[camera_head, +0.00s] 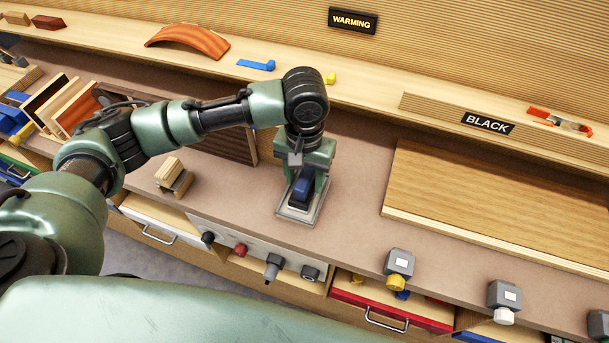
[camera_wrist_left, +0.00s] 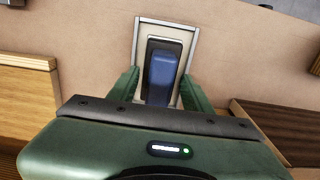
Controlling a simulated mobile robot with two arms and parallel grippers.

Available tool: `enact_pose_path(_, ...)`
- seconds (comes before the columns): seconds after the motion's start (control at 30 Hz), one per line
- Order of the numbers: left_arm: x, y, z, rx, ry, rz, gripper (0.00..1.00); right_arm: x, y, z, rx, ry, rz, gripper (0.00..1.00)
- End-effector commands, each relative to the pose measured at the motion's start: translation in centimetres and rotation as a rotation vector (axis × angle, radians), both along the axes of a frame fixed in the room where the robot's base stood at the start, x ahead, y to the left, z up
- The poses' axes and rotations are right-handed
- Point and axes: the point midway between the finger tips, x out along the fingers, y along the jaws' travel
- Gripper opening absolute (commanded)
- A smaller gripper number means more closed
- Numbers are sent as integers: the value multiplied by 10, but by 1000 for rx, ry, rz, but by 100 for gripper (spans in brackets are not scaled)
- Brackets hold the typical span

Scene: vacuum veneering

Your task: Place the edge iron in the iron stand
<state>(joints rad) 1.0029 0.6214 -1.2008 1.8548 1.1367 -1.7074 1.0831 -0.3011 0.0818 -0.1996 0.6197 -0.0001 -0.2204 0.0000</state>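The edge iron (camera_head: 303,187) has a blue handle and a dark base; it also shows in the left wrist view (camera_wrist_left: 162,75). It sits on a light grey, rimmed plate, the iron stand (camera_head: 296,216), on the bench top; the stand's rim also shows in the left wrist view (camera_wrist_left: 168,22). My left gripper (camera_head: 307,172) points down over the iron from above. In the left wrist view its two green fingers (camera_wrist_left: 160,80) stand either side of the handle, with a gap at each side, so it looks open. My right gripper is not in view.
Small wood blocks (camera_head: 174,177) sit to the left. Knobs (camera_head: 240,250) and drawers line the bench front. Bare bench lies around the stand.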

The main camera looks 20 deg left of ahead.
Motion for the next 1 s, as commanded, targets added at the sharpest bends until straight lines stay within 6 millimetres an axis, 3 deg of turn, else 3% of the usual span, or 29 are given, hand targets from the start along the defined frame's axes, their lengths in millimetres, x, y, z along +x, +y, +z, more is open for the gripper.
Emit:
enact_pose_path(0.37,1,-1,7,-2,-2,-1,49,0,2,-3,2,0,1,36)
enact_pose_path(0.47,1,-1,21,-2,-4,-2,49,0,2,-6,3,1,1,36)
enact_pose_path(0.8,1,-1,92,-2,-4,-1,49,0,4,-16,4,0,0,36)
enact_pose_path(1.0,1,-1,117,-1,-2,0,49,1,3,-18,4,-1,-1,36)
